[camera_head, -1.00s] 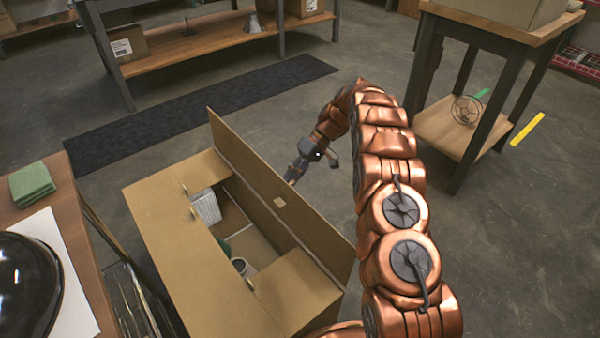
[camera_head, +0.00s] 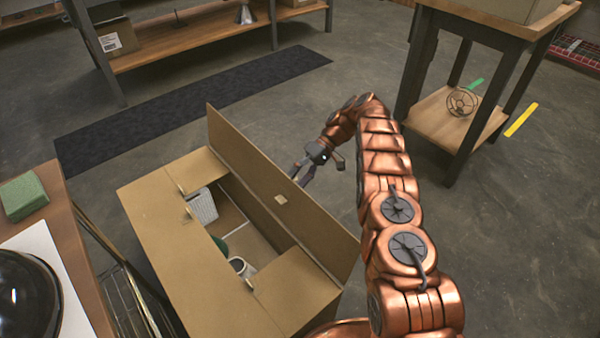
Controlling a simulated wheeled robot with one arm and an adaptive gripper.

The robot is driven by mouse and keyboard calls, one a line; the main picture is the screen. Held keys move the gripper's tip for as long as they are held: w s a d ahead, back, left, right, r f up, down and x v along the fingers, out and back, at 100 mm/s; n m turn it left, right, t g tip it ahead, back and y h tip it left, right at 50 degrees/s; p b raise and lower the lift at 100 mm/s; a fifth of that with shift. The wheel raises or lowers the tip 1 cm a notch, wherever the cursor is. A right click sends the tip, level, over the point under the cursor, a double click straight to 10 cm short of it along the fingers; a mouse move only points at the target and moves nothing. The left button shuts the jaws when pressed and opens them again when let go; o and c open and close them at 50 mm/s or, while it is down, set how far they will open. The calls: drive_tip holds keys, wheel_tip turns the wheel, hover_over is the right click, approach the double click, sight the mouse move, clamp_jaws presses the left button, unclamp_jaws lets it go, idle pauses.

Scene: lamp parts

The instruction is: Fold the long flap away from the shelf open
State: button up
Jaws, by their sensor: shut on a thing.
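An open cardboard box (camera_head: 205,255) stands on the floor at the lower middle of the view. Its long right-hand flap (camera_head: 262,182) stands up steeply along the right side of the opening. My gripper (camera_head: 299,174) is at the upper edge of this flap, near its middle, and is shut on it. The flap hides part of the fingertips. The other long flap and the short flaps lie about level around the opening.
Inside the box are a white ribbed item (camera_head: 203,206) and a white cup-like item (camera_head: 240,266). A table (camera_head: 85,275) with a wire rack below is close on the left. A wooden stand (camera_head: 440,125) is at the right. Floor right of the box is free.

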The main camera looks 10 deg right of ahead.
drive_tip(key=shift+s+r, duration=0.1)
drive_tip(key=shift+s, duration=0.15)
clamp_jaws()
drive_tip(key=o, duration=0.5)
unclamp_jaws()
drive_tip(key=shift+a, duration=0.1)
drive_tip(key=shift+c, duration=0.4)
drive_tip(key=shift+r, duration=0.15)
drive_tip(key=shift+c, duration=0.6)
